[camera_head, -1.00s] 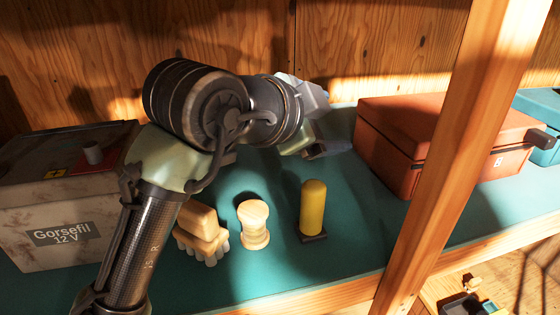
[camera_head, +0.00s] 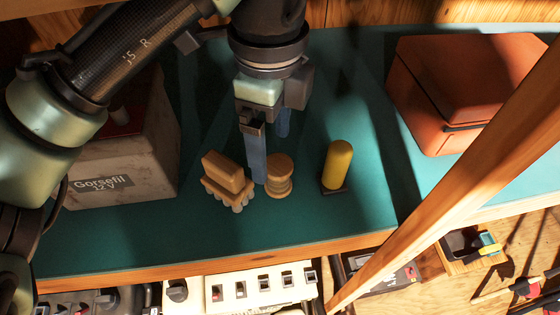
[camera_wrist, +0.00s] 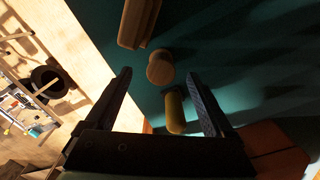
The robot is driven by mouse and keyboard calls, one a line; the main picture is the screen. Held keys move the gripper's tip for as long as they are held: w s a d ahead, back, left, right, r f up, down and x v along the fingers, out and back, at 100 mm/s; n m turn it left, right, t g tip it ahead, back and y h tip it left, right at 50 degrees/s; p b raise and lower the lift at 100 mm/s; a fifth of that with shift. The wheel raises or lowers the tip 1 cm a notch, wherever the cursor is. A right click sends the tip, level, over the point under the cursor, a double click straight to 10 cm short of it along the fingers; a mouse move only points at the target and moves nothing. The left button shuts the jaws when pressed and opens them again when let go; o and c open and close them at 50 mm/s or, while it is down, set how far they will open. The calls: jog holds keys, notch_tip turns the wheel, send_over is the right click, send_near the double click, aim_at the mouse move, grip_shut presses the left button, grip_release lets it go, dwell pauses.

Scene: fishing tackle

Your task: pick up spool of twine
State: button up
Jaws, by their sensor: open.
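The spool of twine (camera_head: 279,176) is a small tan spool with a narrower waist and a round flat top. It stands upright on the teal shelf, between a wooden brush and a yellow cylinder. My gripper (camera_head: 270,158) points down just above and behind it, with its blue-grey fingers apart and nothing held. One finger overlaps the spool's left edge in the head view; I cannot tell whether they touch. In the wrist view the spool (camera_wrist: 160,68) shows between the open fingertips (camera_wrist: 158,74), near their ends.
The wooden brush (camera_head: 228,182) is close on the spool's left, and the yellow cylinder (camera_head: 338,165) on a dark base is on its right. A battery box (camera_head: 125,160) stands left, an orange-red case (camera_head: 460,85) right. A wooden post (camera_head: 450,175) crosses the front right.

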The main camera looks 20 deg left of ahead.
aim_at(278, 165)
jog(key=shift+d+f, duration=0.15)
jog(key=shift+f, duration=0.5)
jog(key=shift+d+f, duration=0.15)
jog(key=shift+f, duration=0.45)
jog(key=shift+w+d+f+p, duration=0.1)
jog(key=shift+f+p, duration=0.2)
jog(key=shift+f, duration=1.85)
grip_shut()
